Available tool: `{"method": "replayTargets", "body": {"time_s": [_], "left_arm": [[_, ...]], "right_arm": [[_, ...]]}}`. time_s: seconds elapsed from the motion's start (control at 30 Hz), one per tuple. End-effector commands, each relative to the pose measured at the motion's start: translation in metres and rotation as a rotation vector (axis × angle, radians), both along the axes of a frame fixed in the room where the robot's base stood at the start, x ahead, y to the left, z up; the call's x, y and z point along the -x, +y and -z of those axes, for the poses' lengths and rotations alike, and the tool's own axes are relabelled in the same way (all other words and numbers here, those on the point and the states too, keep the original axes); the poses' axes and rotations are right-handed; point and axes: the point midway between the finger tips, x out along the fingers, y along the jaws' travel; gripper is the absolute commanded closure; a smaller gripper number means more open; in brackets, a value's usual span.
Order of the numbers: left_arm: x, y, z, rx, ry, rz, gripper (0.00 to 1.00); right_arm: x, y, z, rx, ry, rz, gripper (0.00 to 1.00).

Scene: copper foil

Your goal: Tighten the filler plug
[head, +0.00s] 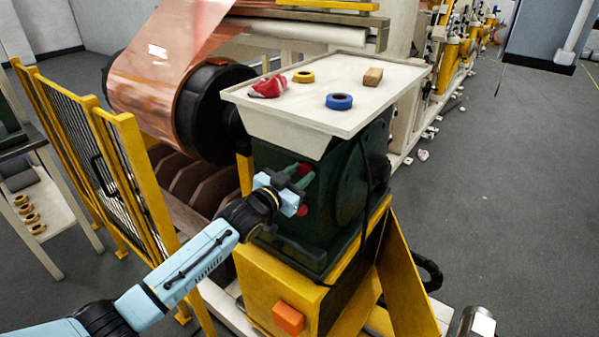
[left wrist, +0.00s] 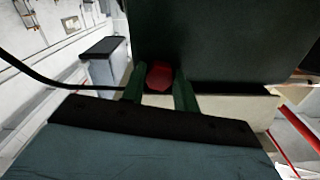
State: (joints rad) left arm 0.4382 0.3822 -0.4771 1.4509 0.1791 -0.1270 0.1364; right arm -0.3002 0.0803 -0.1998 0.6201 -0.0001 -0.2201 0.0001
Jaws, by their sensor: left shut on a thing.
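The red filler plug (left wrist: 159,76) sits against the dark green gearbox housing (head: 335,185). My left gripper (head: 298,174) is shut on the plug, with one green finger on each side of it. In the left wrist view the fingers (left wrist: 159,88) flank the plug closely. In the head view the plug is partly hidden by the fingers. A second red plug (head: 302,210) shows lower on the same housing face, just below the gripper. My right gripper is not in view.
A cream tray (head: 290,115) on top of the housing holds a red cloth (head: 269,86), yellow tape (head: 303,77), blue tape (head: 339,101) and a wooden block (head: 373,76). A yellow fence (head: 130,185) stands left. Open floor (head: 505,180) lies right.

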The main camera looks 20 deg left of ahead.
Motion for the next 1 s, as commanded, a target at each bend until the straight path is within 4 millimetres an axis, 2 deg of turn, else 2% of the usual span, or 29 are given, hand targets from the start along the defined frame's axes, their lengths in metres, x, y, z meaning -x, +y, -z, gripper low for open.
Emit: {"method": "replayTargets", "body": {"time_s": [1.0], "left_arm": [[-0.001,0.003,-0.001,-0.911,-0.328,0.0,0.93]], "right_arm": [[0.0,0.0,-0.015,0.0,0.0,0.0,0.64]]}}
